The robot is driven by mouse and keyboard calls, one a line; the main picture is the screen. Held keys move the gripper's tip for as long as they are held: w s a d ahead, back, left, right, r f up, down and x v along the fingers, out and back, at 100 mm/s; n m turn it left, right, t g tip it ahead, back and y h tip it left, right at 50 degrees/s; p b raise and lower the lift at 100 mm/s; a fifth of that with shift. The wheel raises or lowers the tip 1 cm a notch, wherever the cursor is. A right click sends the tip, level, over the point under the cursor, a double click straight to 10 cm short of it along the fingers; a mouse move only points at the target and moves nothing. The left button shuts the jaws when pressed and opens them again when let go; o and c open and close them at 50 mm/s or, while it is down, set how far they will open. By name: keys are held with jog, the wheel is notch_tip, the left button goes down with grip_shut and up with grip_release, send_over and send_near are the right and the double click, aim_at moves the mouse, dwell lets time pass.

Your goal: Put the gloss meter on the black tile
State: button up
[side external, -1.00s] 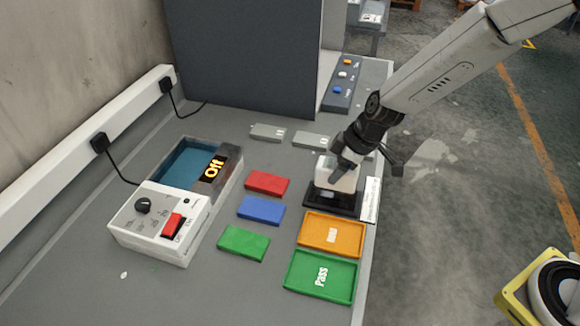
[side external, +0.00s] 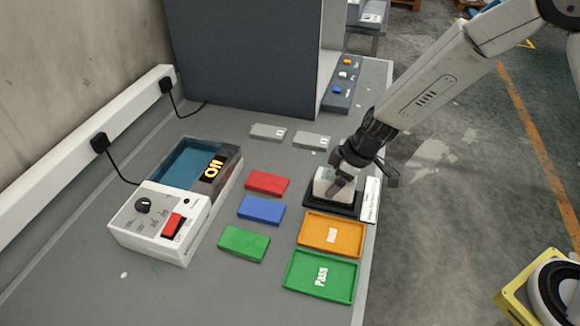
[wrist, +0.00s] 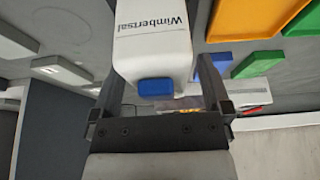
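The gloss meter (side external: 325,187) is a white block at or on the black tile (side external: 346,212), near the table's right edge. Its base appears to meet the tile, but contact is hard to confirm. The wrist view shows its white body (wrist: 151,45) with lettering and a blue button (wrist: 155,87). My gripper (side external: 342,184) comes down over it from the upper right. The tile does not show in the wrist view.
A white label card (side external: 371,199) stands at the tile's right edge. An orange tray (side external: 306,235) and a green Pass tray (side external: 296,282) lie in front. Red (side external: 267,183), blue (side external: 260,210) and green (side external: 243,243) panels lie left, beside a control box (side external: 150,222).

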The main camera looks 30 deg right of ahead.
jog(key=shift+r, duration=0.15)
jog(key=v, duration=1.2)
dwell(0.5)
dwell(0.5)
jog(key=s+d+f+m+h, duration=0.3)
jog(key=s+d+m, duration=0.6)
jog(key=s, duration=0.3)
jog(key=shift+s+d+f+g, duration=0.2)
jog(key=shift+s+f+g, duration=0.1)
jog(key=shift+s+f, duration=0.1)
